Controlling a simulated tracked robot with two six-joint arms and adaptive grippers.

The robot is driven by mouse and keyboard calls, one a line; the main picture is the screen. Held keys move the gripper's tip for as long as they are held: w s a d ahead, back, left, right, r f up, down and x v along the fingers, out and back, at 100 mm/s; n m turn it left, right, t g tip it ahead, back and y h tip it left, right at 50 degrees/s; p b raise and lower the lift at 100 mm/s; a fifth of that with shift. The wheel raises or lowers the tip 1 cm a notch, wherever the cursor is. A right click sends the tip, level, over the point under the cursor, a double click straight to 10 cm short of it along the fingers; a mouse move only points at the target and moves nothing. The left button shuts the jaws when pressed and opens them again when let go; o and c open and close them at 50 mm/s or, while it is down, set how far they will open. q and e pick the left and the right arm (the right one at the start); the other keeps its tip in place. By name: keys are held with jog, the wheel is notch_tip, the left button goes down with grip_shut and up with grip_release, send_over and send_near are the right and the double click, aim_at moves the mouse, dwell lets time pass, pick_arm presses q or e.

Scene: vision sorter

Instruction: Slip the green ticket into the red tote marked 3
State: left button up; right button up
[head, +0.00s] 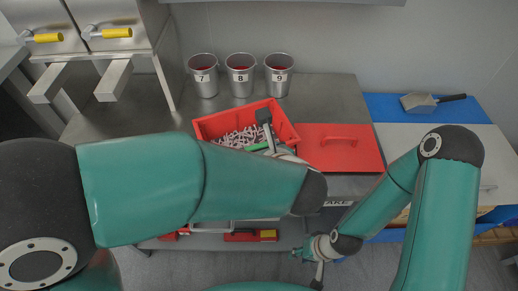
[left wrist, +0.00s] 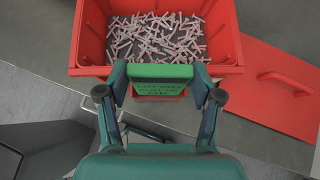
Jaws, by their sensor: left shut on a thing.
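A red tote (head: 220,122) stands open on the steel counter, holding many small pale pieces; it also shows in the left wrist view (left wrist: 228,45). No number on it can be read. My left gripper (head: 268,140) is at the tote's near side, its arm covering part of the tote. In the left wrist view my left gripper (left wrist: 160,78) is shut on the green ticket (left wrist: 160,88), which has dark writing and overlaps the tote's near wall. A bit of the ticket (head: 257,146) shows in the head view. My right gripper (head: 306,255) hangs low in front of the counter; its fingers are unclear.
A red lid (head: 338,150) with a handle lies right of the tote. Steel cups marked 7 (head: 204,80), 8 (head: 241,80) and 9 (head: 278,80) stand behind it. A scoop (head: 420,103) lies on a blue surface at the right. Dispensers with yellow handles are at the left.

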pick_arm(q)
jog(key=shift+b, duration=0.3)
dwell(0.5)
jog(key=shift+f+b, duration=1.4)
jog(key=shift+b, duration=0.2)
dwell(1.8)
jog(key=o, duration=1)
jog(key=shift+o, duration=0.2)
jog(key=shift+r, duration=0.1)
notch_tip(320, 180, up, 8)
jog(key=p, duration=0.5)
jog(key=shift+p, duration=0.35)
dwell(0.4)
dwell(0.5)
